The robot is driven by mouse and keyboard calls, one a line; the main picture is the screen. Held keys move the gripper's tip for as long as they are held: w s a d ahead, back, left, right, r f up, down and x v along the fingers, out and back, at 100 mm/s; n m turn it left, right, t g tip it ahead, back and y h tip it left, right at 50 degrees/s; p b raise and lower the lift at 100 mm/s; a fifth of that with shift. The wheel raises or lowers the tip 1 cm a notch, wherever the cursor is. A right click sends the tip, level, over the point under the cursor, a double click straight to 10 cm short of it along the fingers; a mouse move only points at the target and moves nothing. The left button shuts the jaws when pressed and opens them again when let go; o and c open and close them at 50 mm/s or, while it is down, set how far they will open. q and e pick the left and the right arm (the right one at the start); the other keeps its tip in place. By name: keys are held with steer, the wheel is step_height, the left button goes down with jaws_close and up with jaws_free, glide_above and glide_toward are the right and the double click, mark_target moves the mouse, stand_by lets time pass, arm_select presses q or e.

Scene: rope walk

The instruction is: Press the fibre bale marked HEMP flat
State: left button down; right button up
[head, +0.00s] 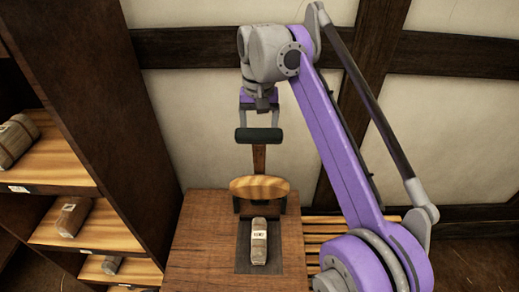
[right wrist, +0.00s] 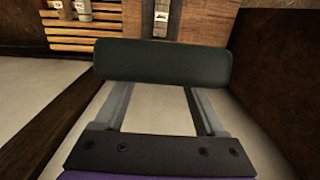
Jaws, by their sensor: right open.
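A tan bale (head: 259,242) with a pale label lies on a dark plate (head: 244,262) on a wooden table; it also shows in the right wrist view (right wrist: 161,18). The label is too small to read. Behind the bale stands a rounded wooden board (head: 260,188), upright or tilted. A brown lever (head: 259,158) rises behind it to a dark green bar (head: 259,135). My right gripper (head: 259,122) points down at the bar, its fingers apart. In the right wrist view the bar (right wrist: 163,62) hides the fingertips; I cannot tell whether it lies between them.
A dark wooden shelf unit (head: 100,90) at left holds several wrapped bales (head: 72,218). A slatted rack (head: 325,231) is right of the table (head: 190,240); bales lie on slats in the right wrist view (right wrist: 83,10). A timbered wall (head: 190,100) stands behind.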

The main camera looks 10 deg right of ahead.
mark_target(259, 164)
steer(key=shift+f+b, duration=0.3)
steer(key=shift+f, duration=1.55)
steer(key=shift+w, duration=0.1)
jaws_close()
